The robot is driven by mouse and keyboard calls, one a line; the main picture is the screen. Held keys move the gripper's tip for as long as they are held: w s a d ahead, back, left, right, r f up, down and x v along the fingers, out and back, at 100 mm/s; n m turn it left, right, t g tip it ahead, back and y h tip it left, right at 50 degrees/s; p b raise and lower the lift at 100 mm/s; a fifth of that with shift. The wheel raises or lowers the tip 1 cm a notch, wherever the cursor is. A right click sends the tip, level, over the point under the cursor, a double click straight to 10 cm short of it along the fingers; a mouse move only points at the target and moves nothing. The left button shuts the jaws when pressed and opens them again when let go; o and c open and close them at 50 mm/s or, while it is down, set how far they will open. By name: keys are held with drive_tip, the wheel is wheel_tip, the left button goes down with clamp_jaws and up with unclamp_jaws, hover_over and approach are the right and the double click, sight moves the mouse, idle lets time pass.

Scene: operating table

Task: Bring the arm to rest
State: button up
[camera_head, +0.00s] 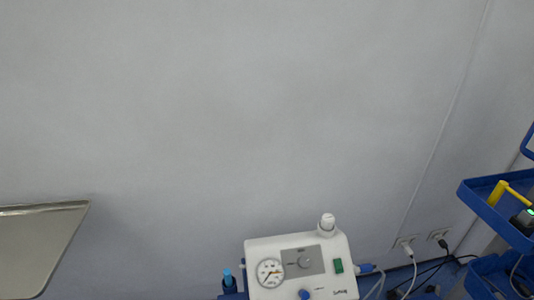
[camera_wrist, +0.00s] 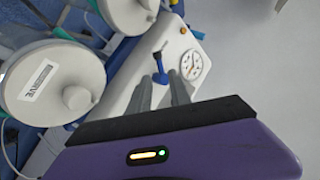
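My gripper (camera_wrist: 160,78) shows in the wrist view, its two grey fingers reaching up from the black edge of the purple wrist housing. Beyond the fingertips lies the white suction unit with a round gauge (camera_wrist: 193,65) and a blue knob. I cannot tell the distance to it. My arm and gripper do not show in the head view.
The white medical unit (camera_head: 300,265) stands at the bottom of the head view, before a plain grey wall (camera_head: 250,110). A metal tray (camera_head: 40,245) is at left, a blue shelf (camera_head: 490,205) at right. Round white-lidded canisters (camera_wrist: 55,85) crowd the wrist view's left; its right is clear floor.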

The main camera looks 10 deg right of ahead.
drive_tip(key=w+d+r+m+t+h, duration=0.1)
drive_tip(key=d+h, duration=0.1)
drive_tip(key=d, duration=0.1)
drive_tip(key=w+d+r+t+h, duration=0.1)
drive_tip(key=w+d+r+h, duration=0.1)
drive_tip(key=d, duration=0.1)
drive_tip(key=s+d+r+t+h, duration=0.2)
drive_tip(key=s+r+t+h, duration=0.15)
drive_tip(key=s, duration=0.45)
drive_tip(key=s+a+r+n, duration=0.3)
drive_tip(key=s+r, duration=0.4)
drive_tip(key=s, duration=0.5)
drive_tip(key=s+a+r+n, duration=0.2)
drive_tip(key=s+a+r, duration=0.4)
drive_tip(key=s, duration=0.6)
drive_tip(key=shift+r+n, duration=0.4)
drive_tip(key=shift+y, duration=0.25)
